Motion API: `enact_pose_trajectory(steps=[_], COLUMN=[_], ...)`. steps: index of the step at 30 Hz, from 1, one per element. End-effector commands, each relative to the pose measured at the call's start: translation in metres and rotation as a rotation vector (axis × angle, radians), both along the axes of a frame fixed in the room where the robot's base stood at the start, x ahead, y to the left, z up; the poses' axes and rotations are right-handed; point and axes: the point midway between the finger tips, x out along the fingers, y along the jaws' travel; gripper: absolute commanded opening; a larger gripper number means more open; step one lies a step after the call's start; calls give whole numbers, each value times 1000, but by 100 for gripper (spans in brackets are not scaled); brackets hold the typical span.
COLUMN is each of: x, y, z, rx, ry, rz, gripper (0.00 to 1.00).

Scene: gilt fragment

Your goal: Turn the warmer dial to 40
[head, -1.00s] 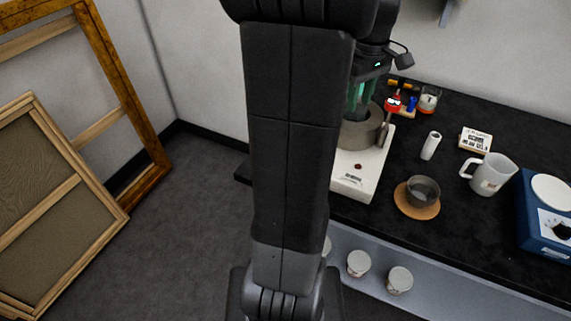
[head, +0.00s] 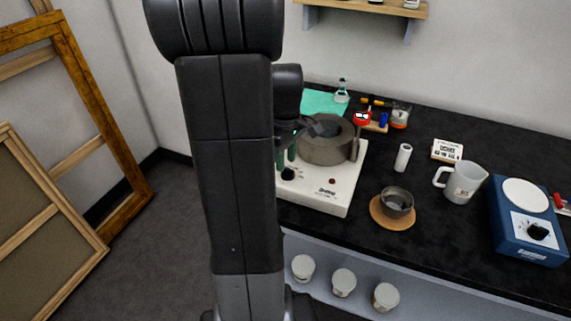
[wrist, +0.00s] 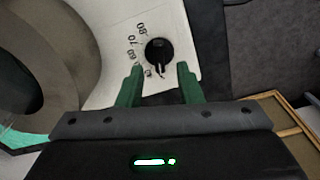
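The white warmer (head: 325,195) stands at the left end of the black counter with a grey round pot (head: 327,147) on it. Its black dial (head: 288,174) is at the front left corner. In the wrist view the dial (wrist: 159,50) lies just beyond my fingertips, with 60, 70 and 80 printed beside it; lower numbers are partly hidden. Its pointer seems to face my gripper, but the exact reading is unclear. My gripper (wrist: 158,72) is open, its green fingers to either side of the dial's line, nothing between them. In the head view my arm partly hides it (head: 285,158).
A red indicator (head: 332,181) is right of the dial. A dark bowl (head: 397,202) on a cork mat, a white jug (head: 461,182) and a blue device (head: 527,220) with its own dial stand further right. White cups (head: 344,282) sit on the lower shelf.

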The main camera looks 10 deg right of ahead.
Motion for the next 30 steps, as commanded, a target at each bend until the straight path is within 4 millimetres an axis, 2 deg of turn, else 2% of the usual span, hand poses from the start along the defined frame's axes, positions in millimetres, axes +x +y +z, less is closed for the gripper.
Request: enact_pose_trajectory(steps=[3, 6, 16, 21, 30], x=[0, 0, 0, 0, 0], y=[0, 0, 0, 0, 0], z=[-15, -21, -24, -24, -23], rx=[0, 0, 0, 0, 0], ry=[1, 0, -1, -1, -1], rz=[0, 0, 0, 0, -19], gripper=[33, 33, 33, 0, 0])
